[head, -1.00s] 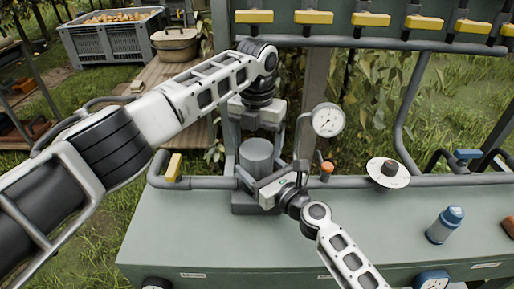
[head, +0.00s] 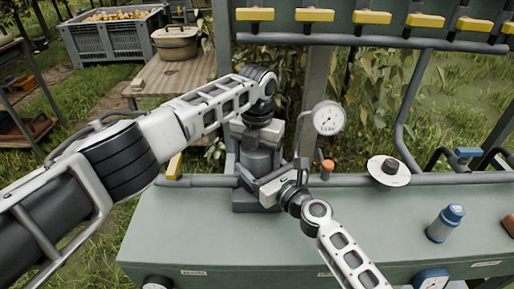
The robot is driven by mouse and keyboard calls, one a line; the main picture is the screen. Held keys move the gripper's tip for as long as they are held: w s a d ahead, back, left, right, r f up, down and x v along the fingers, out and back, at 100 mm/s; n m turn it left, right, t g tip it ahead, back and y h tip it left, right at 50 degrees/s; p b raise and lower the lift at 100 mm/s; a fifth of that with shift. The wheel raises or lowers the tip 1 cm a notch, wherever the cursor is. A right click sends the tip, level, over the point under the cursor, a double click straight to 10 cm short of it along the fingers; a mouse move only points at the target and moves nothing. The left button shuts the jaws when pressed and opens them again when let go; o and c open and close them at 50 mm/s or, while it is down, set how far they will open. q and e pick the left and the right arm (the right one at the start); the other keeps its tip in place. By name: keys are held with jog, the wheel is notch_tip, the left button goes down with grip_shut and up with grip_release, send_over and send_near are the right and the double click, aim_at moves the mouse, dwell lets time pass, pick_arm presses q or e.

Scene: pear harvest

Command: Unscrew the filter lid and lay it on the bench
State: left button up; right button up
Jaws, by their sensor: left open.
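The filter (head: 257,163) is a grey cylinder standing at the pipe along the bench (head: 190,235). Its lid is at the top, mostly hidden behind my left gripper (head: 257,143). My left gripper points down from above at the filter's top, open; whether its fingers touch the lid is hidden. My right gripper (head: 262,186) comes from the lower right and sits against the filter's lower front side. Its fingers are too hidden to tell whether they are closed on the body.
A pressure gauge (head: 328,118) and an orange knob (head: 328,165) stand close right of the filter. A yellow valve handle (head: 174,166) is to its left. A white disc (head: 388,170) and a blue-capped bottle (head: 445,223) are farther right. The bench's front left is clear.

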jog(key=shift+f, duration=0.1)
pick_arm(q)
jog(key=c, duration=0.7)
jog(key=o, duration=1)
jog(key=shift+d, duration=0.1)
notch_tip(320, 180, up, 4)
jog(key=shift+d+f, duration=0.1)
jog(key=shift+f, duration=0.05)
jog(key=shift+r, duration=0.45)
pick_arm(e)
jog(key=o, duration=1.9)
jog(key=shift+o, duration=0.2)
